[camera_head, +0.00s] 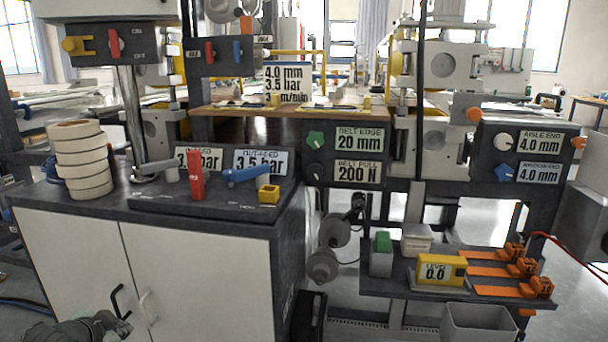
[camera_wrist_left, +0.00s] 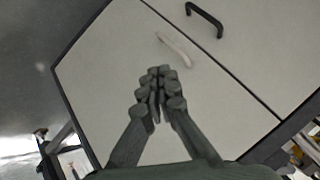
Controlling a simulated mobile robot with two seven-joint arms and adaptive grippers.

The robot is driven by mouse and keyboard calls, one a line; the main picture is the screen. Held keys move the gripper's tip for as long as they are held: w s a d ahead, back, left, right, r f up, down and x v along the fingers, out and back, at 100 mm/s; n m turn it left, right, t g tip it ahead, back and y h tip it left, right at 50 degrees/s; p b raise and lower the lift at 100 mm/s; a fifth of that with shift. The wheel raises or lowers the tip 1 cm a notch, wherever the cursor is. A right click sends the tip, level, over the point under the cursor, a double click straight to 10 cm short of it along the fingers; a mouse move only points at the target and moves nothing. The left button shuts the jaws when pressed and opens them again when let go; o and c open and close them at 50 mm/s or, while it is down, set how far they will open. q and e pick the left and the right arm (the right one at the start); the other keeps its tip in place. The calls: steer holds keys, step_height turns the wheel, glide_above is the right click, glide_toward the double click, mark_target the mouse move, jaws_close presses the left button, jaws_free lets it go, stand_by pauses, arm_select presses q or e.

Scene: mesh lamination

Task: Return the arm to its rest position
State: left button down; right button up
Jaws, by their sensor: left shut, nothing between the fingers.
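My left gripper (camera_head: 122,326) is low at the bottom left of the head view, in front of the white cabinet (camera_head: 72,250). In the left wrist view my left gripper (camera_wrist_left: 160,84) has its fingers together, with nothing held between them. Behind the fingertips are the pale cabinet doors (camera_wrist_left: 105,75), with a black handle (camera_wrist_left: 205,18) and a white handle (camera_wrist_left: 175,48). The gap between fingertips and door cannot be judged. Most of my left arm is outside the head view. My right gripper is not in view.
The cabinet's dark top carries a stack of tape rolls (camera_head: 83,160) and a control panel with a red lever (camera_head: 196,175) and a blue lever (camera_head: 245,175). At right, a shelf holds a yellow level display (camera_head: 440,270) and orange clamps (camera_head: 525,268). A grey bin (camera_head: 478,322) sits below.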

arm_select(q)
steer(key=s+d+f+n+g, duration=0.1)
steer(key=s+d+f+g, duration=0.1)
steer(key=s+d+f, duration=0.3)
steer(key=s+d+f+n+g, duration=0.1)
steer(key=s+d+f, duration=0.4)
steer(key=s+f, duration=0.6)
steer(key=s+d+f+n+g+h, duration=0.1)
steer(key=s+d+f+n+g, duration=0.1)
steer(key=s+d+f, duration=0.3)
step_height(320, 180, down, 4)
steer(key=s+g, duration=0.1)
steer(key=s, duration=0.2)
steer(key=shift+d+r, duration=0.2)
steer(key=shift+d, duration=0.15)
